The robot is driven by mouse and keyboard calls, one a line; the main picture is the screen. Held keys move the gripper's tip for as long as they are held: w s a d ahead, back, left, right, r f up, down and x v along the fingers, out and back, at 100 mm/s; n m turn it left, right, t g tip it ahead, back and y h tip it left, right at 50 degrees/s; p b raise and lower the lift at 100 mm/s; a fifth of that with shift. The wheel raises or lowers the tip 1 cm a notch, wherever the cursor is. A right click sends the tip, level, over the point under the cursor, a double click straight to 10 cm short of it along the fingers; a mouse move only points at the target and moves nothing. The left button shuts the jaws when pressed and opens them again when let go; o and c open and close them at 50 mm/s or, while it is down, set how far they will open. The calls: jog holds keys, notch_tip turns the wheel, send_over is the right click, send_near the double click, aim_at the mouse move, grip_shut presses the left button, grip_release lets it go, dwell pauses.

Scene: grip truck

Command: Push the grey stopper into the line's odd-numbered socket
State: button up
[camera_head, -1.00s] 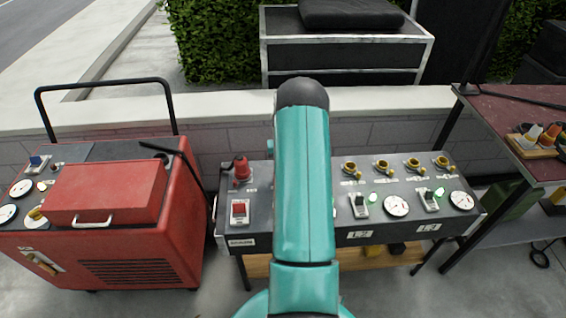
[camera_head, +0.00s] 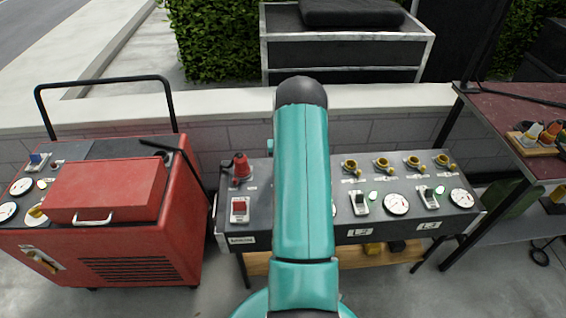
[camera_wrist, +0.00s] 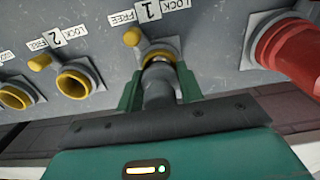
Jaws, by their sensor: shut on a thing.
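The grey stopper (camera_wrist: 158,92) is between the fingers of my gripper (camera_wrist: 159,88), which is shut on it. Its far end is at the yellow-rimmed socket marked 1 (camera_wrist: 147,49); I cannot tell how deep it sits. A yellow lever stands at that socket beside the LOCK and FREE labels. The socket marked 2 (camera_wrist: 74,83) is empty to the left in the wrist view. In the head view my arm hides my gripper, the stopper and socket 1.
A large red plug (camera_wrist: 292,52) is close right of my gripper in the wrist view. The grey panel (camera_head: 270,222) also carries several yellow sockets (camera_head: 382,164), switches and gauges (camera_head: 396,204). A red cart (camera_head: 165,230) stands left, a dark red table (camera_head: 500,120) right.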

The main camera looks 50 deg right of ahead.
jog(key=shift+r, duration=1.85)
jog(key=shift+f, duration=0.1)
jog(key=shift+f, duration=0.3)
jog(key=shift+f, duration=0.25)
jog(key=shift+f, duration=0.25)
jog(key=shift+f, duration=1.1)
dwell(1.1)
jog(key=shift+r, duration=0.1)
jog(key=shift+r, duration=1.9)
